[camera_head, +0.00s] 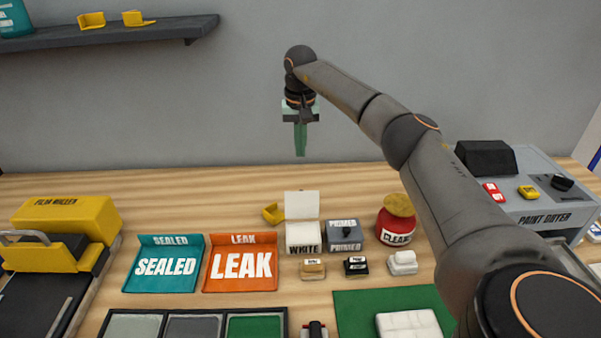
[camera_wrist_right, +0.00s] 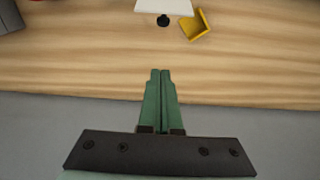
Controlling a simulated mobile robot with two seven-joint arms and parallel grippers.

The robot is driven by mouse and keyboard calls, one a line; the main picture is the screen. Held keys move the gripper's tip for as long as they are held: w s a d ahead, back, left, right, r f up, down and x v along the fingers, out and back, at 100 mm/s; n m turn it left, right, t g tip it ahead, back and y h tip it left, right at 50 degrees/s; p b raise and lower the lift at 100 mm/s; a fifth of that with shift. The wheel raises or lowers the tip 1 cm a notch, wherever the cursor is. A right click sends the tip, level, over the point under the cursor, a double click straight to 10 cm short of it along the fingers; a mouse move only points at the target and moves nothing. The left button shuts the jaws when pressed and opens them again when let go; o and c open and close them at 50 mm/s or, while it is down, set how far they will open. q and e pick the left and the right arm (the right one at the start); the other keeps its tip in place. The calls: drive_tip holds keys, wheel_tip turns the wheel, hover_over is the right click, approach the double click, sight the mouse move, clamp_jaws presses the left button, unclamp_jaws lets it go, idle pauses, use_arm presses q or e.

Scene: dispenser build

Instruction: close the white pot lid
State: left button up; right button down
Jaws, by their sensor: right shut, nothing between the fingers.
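The white pot (camera_head: 303,239), labelled "WHITE", stands on the wooden table in the middle of the head view. Its white lid (camera_head: 301,204) stands upright at the pot's back edge, so the pot is open. My right gripper (camera_head: 300,152) is raised above and behind the pot, pointing down. Its green fingers (camera_wrist_right: 160,72) are shut and empty, apart from the lid. My left gripper is not in view.
A grey primer pot (camera_head: 344,235) stands directly right of the white pot, and a red "CLEAR" pot (camera_head: 394,226) farther right. A yellow piece (camera_head: 272,214) lies behind and left of the white pot. Orange "LEAK" (camera_head: 241,265) and teal "SEALED" (camera_head: 166,267) trays are to the left.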

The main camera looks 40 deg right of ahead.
sight(302, 203)
wheel_tip(302, 203, down, 10)
use_arm(q)
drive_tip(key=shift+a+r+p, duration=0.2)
drive_tip(key=shift+p, duration=0.1)
use_arm(e)
drive_tip(key=shift+s+a+r, duration=0.3)
drive_tip(key=shift+s+a, duration=0.15)
drive_tip(key=shift+s, duration=0.1)
drive_tip(key=shift+s+a+r, duration=0.25)
drive_tip(key=shift+s+a, duration=0.2)
drive_tip(key=shift+s, duration=0.1)
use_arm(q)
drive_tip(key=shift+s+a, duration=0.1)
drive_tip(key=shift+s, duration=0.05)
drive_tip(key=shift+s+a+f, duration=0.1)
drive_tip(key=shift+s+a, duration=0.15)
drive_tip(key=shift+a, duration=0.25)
use_arm(e)
drive_tip(key=shift+s+a+r+t+h, duration=0.1)
drive_tip(key=shift+s+r+t+h, duration=0.1)
drive_tip(key=shift+t+h, duration=0.1)
